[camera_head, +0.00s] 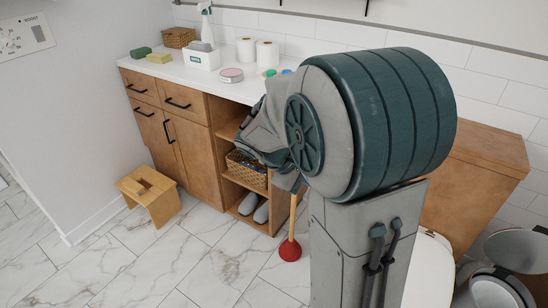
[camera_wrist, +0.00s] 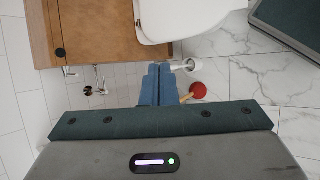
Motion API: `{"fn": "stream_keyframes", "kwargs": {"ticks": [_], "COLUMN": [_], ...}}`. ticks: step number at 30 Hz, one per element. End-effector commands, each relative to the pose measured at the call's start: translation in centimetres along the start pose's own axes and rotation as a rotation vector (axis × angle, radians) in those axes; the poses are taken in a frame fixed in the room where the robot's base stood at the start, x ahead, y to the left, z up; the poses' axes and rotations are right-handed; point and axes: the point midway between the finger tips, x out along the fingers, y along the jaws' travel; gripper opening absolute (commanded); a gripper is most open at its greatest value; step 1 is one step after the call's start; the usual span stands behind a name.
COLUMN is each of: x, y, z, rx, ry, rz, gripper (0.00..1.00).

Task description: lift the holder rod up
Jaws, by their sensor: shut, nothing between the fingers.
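My gripper (camera_wrist: 158,68) shows in the wrist view as two blue fingers side by side, closed together with nothing between them. A small white, roll-like thing (camera_wrist: 186,65) is just right of the fingertips, near the toilet; a thin metal piece (camera_wrist: 70,70) shows to their left. I cannot tell for sure which part is the holder rod, and the fingers may hide some of it. I cannot tell if the fingertips touch anything. In the head view my large arm links cover the middle, and my gripper is not visible there.
A red plunger (camera_head: 290,249) stands on the marble floor; it also shows in the wrist view (camera_wrist: 199,90). The toilet (camera_wrist: 185,18) and a wooden cabinet (camera_wrist: 95,30) are close by. A wooden stool (camera_head: 150,197) stands left. Floor at front left is clear.

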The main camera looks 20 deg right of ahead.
Motion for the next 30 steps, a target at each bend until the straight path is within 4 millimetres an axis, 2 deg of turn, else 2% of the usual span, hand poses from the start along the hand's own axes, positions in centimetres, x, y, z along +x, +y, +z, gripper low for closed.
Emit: {"fn": "stream_keyframes", "kwargs": {"ticks": [1,5,9,14,18,21,25,30], "x": [2.6,6.2,9.6,12.9,15.1,16.1,16.9,17.1], "y": [-0.1,1.7,3.0,3.2,2.2,1.1,-0.2,-0.6], "z": [-2.2,-6.5,-12.0,-19.3,-25.7,-29.5,-32.8,-34.5], "rx": [-0.063,-0.213,-0.375,-0.559,-0.703,-0.785,-0.852,-0.885], "ry": [-0.048,-0.153,-0.259,-0.367,-0.44,-0.474,-0.498,-0.508], "rz": [0.063,0.24,0.443,0.689,0.902,1.03,1.144,1.205], "gripper": [0.0,0.0,0.0,0.0,0.0,0.0,0.0,0.0]}}
